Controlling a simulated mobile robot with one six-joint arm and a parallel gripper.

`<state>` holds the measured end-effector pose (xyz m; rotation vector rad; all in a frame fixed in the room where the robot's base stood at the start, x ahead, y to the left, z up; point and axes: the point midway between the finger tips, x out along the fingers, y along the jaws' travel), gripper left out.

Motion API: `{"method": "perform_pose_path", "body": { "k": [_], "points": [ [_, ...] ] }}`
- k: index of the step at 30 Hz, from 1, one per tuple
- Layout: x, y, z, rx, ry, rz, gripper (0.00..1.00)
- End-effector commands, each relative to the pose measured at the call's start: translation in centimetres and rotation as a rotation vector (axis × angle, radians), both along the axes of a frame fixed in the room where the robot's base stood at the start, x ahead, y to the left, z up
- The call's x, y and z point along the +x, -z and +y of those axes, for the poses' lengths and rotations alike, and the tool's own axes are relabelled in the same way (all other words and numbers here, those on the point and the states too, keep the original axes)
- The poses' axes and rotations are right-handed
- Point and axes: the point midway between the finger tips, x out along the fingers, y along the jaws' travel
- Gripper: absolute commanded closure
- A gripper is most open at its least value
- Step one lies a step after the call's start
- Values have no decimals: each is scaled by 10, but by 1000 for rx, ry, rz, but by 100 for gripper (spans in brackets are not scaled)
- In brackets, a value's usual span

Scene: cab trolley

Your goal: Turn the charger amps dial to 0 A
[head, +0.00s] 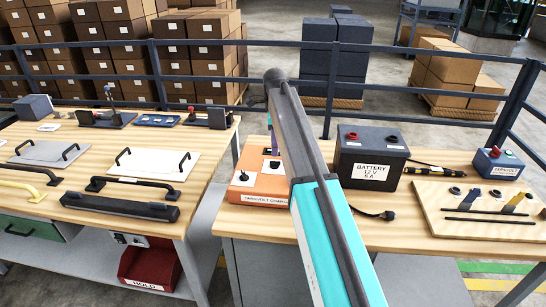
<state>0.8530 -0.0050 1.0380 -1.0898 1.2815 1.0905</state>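The orange charger (262,188) sits on the wooden bench just left of my arm in the head view. Its front label begins "FAIRHOLT CHARG", and my arm covers the right part. I cannot tell which of these, if any, is the amps dial, and no dial setting is readable. My gripper does not show; my arm rises across the middle of the picture and hides the area behind it.
A dark battery (371,165) marked "BATTERY 12 V 5 A" stands right of my arm, with a black plug (388,215) before it. A wooden board (480,215) with tools and a blue box (497,163) lie farther right. A railing (420,57) runs behind. A second bench (85,205) stands left.

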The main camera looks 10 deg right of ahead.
Motion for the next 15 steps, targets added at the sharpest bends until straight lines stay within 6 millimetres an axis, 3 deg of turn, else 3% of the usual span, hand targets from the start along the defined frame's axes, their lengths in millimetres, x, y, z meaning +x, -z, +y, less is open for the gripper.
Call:
{"method": "perform_pose_path", "body": {
  "k": [15],
  "points": [
    [0,53,1,0,-1,0,72]
  ]
}}
